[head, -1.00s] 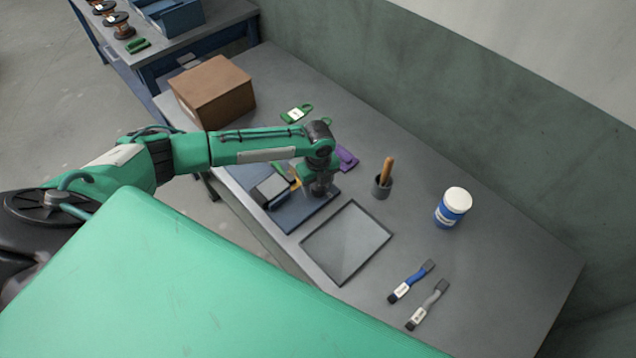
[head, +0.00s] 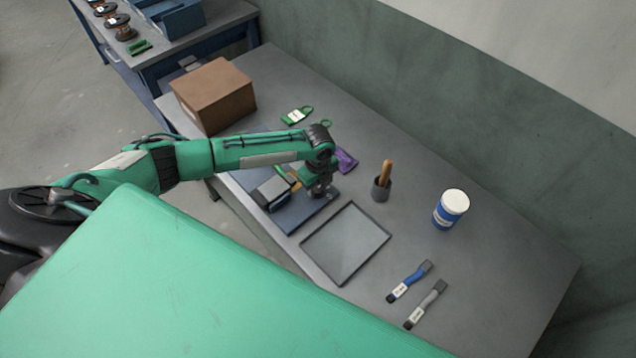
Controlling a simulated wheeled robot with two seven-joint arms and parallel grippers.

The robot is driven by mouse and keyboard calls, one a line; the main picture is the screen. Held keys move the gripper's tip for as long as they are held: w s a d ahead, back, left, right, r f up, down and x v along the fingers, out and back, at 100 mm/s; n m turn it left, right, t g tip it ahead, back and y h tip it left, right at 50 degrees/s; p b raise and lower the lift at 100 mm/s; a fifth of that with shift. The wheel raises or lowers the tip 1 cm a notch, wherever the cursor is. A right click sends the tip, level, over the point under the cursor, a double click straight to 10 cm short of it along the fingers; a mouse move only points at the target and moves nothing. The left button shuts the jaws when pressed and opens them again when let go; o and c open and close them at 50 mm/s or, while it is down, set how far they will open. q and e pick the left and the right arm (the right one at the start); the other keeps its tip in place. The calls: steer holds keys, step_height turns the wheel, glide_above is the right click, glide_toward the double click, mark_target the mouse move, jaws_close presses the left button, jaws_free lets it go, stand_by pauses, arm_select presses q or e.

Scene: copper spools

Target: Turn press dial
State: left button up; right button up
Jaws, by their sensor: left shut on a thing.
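The press is a low device with a dark blue base (head: 297,217) and a grey block (head: 273,190) on it, on the table's near side. My left gripper (head: 318,191) points down over the right part of that base. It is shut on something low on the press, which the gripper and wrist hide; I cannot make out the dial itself. My right gripper is not in view.
On the table (head: 480,270) stand a cardboard box (head: 214,98), a cup with a wooden handle (head: 381,188) and a blue-white jar (head: 451,209). A tray (head: 345,243), blue tool (head: 410,281), grey tool (head: 426,304), purple item (head: 346,160) and green tag (head: 297,115) lie flat.

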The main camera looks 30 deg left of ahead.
mark_target(318, 188)
arm_select(q)
steer(key=n+p, duration=0.1)
steer(key=n, duration=0.1)
steer(key=n+p, duration=0.2)
steer(key=shift+r+n, duration=0.2)
steer(key=shift+n, duration=0.1)
steer(key=shift+f+n+p, duration=0.1)
steer(key=shift+n+p, duration=1.6)
steer(key=shift+n, duration=0.9)
steer(key=shift+w, duration=0.1)
steer(key=o, duration=1)
steer(key=shift+r+b, duration=1.5)
steer(key=shift+r, duration=5.35)
